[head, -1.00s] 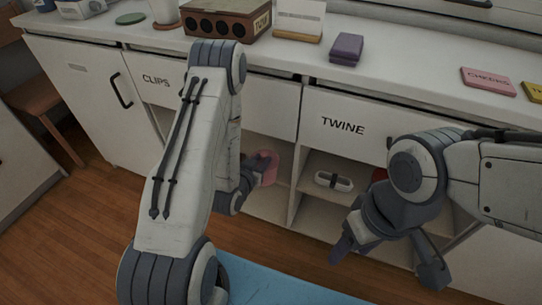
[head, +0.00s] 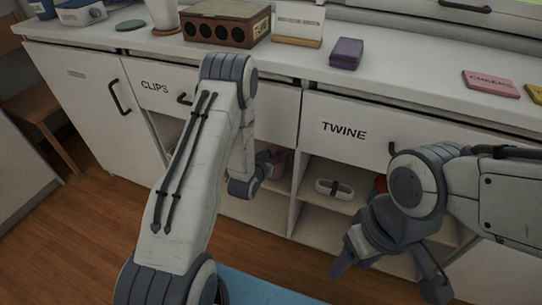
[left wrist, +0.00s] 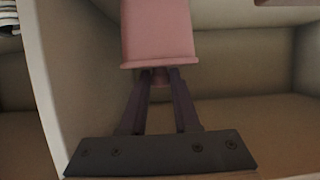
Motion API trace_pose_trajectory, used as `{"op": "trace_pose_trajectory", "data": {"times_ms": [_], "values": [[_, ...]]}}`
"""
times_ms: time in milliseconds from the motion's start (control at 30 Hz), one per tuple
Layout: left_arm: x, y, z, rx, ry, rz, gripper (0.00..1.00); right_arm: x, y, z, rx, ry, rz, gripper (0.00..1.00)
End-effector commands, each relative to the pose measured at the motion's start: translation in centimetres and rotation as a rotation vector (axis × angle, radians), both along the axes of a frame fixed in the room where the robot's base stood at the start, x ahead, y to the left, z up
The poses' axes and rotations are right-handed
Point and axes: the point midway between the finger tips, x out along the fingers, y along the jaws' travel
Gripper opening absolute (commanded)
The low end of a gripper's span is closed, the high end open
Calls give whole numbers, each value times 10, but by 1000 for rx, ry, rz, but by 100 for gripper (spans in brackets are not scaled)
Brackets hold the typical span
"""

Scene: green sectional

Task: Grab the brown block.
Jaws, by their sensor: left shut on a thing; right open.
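My left gripper (head: 268,166) reaches into the open compartment under the drawers, left of the divider, mostly behind my forearm. It is shut on a pink object (head: 279,163). In the left wrist view the pink object (left wrist: 158,32) stands above the fingertips (left wrist: 160,76), its narrow lower part between them. I cannot clearly make out a plain brown block. A brown edge shows at the top right of the left wrist view (left wrist: 283,2), too cut off to name. My right gripper (head: 390,272) is open and empty in front of the cabinet.
A brown box with round holes (head: 226,25), a white card on a wooden stand (head: 298,24) and a purple block (head: 346,53) stand on the countertop (head: 400,83). A white item with a dark band (head: 334,188) lies in the compartment right of the divider, near something red (head: 380,184).

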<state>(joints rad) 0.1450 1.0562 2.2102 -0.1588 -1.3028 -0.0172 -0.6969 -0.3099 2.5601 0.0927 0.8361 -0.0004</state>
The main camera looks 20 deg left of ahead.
Motion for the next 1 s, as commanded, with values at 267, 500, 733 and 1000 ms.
{"op": "trace_pose_trajectory", "data": {"times_ms": [267, 500, 733, 1000], "values": [[0, 0, -3, 0, 1, 0, 60, 0, 0, -2, 0, 0, 0, 60], [0, 0, -3, 0, 1, 0, 60, 0, 0, -2, 0, 0, 0, 60], [-9, 0, 4, 0, 3, 0, 60, 0, 0, 3, 0, 0, 0, 60], [-63, 1, 27, -2, 5, 1, 60, 0, 0, 14, 0, 0, 0, 60]]}}
